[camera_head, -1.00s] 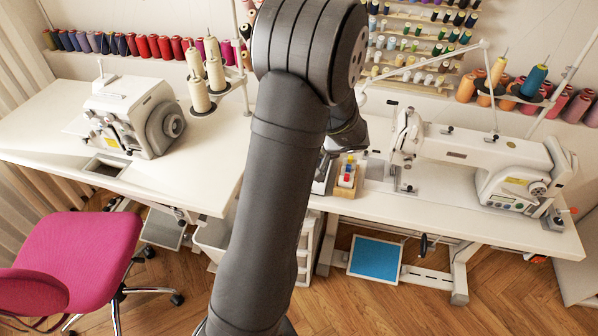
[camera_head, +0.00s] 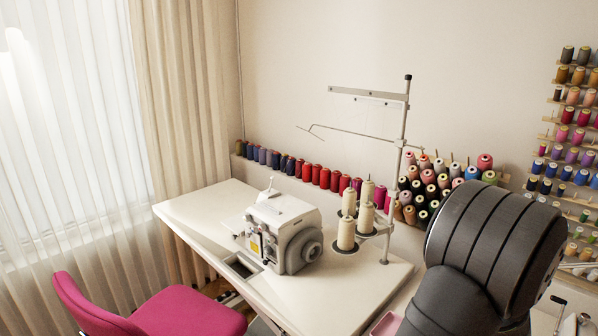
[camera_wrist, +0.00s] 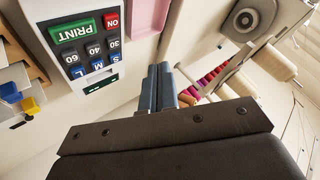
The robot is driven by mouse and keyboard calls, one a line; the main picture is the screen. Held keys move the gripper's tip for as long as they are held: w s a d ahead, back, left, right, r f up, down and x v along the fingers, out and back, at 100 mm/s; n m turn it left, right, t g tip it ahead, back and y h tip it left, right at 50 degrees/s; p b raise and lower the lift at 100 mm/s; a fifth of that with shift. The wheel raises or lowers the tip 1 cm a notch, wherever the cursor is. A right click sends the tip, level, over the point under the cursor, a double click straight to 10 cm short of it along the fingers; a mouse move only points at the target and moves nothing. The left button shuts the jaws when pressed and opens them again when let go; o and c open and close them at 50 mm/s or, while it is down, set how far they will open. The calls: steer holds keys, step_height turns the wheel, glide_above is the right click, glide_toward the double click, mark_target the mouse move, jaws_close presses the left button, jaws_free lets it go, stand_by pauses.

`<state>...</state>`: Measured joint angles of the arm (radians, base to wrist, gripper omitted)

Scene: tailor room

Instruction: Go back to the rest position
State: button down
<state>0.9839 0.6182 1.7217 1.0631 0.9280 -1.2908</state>
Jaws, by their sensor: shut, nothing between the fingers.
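My gripper (camera_wrist: 160,88) shows in the wrist view with its two dark fingers closed together and nothing between them. It is in the air, and a white panel with a green PRINT button (camera_wrist: 70,32) and a red ON button (camera_wrist: 112,20) lies to its left in that picture. In the head view my arm fills the lower right corner, and the gripper itself is out of the frame.
A white overlock machine (camera_head: 285,232) and cream thread cones (camera_head: 347,232) stand on the white table (camera_head: 340,290). A thread stand (camera_head: 400,160) rises behind them. A pink chair (camera_head: 190,312) is in front. Spool racks (camera_head: 575,140) hang at the right.

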steer(key=shift+r, duration=0.75)
steer(key=shift+f, duration=0.1)
step_height(320, 180, down, 6)
steer(key=shift+r, duration=0.1)
step_height(320, 180, up, 19)
steer(key=w+n+g+h, duration=0.1)
steer(key=n+g+h, duration=0.2)
steer(key=n+g, duration=0.5)
steer(key=n, duration=0.5)
steer(key=shift+w+a+n+g, duration=0.2)
steer(key=shift+n+g, duration=0.1)
steer(key=shift+n, duration=0.1)
stand_by(0.5)
